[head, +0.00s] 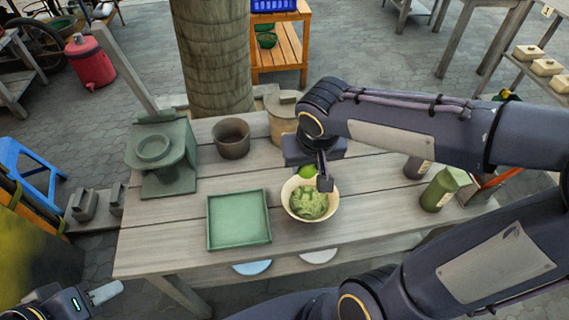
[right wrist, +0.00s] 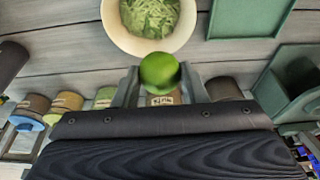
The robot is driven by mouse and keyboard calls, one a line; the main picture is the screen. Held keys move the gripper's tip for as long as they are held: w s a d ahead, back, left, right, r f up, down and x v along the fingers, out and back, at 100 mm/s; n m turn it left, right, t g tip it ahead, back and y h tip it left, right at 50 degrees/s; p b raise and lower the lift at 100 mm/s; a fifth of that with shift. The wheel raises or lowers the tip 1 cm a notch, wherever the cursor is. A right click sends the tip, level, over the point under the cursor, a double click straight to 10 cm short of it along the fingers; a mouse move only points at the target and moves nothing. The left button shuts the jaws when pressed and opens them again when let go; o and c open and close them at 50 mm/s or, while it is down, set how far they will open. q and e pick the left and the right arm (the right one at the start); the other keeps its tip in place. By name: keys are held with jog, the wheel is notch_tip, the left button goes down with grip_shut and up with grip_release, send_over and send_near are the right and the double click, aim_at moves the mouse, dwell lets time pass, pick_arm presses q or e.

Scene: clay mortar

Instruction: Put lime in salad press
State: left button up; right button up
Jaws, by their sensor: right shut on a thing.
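A bright green lime (head: 307,172) is held by my right gripper (head: 322,178) just above the back rim of a cream bowl (head: 288,204) with shredded green salad (head: 308,203). In the right wrist view the lime (right wrist: 160,73) sits between the two fingers, with the bowl (right wrist: 115,35) beyond it. A green press-like stand (head: 167,175) with a round dish on top is at the table's left back; I cannot tell whether it is the salad press. My left gripper (head: 105,293) is at the bottom left, away from the table; its opening is unclear.
A square green tray (head: 240,243) lies left of the bowl. A brown clay pot (head: 232,149) stands behind the tray, beside a tan container (head: 283,122). A green bottle (head: 440,190) and dark jar (head: 417,168) are at the right. Bare wood (head: 165,222) lies left of the tray.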

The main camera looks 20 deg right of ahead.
jog(key=w+d+f, duration=0.1)
jog(key=w, duration=0.1)
jog(key=w+d+f, duration=0.1)
jog(key=w, duration=0.2)
jog(key=w+d+f, duration=0.2)
jog(key=w, duration=0.1)
jog(key=shift+p, duration=0.35)
jog(key=w+f, duration=0.1)
jog(key=w+d+f, duration=0.1)
jog(key=f, duration=0.1)
jog(key=w+d+f, duration=0.1)
jog(key=f, duration=0.1)
jog(key=shift+w, duration=0.25)
jog(key=shift+w+d+f, duration=0.15)
jog(key=shift+w+f, duration=0.1)
jog(key=shift+f, duration=0.2)
jog(key=shift+f+b, duration=0.35)
jog(key=shift+f, duration=1.15)
jog(key=shift+f, duration=0.2)
jog(key=o, duration=1)
jog(key=shift+o, duration=0.2)
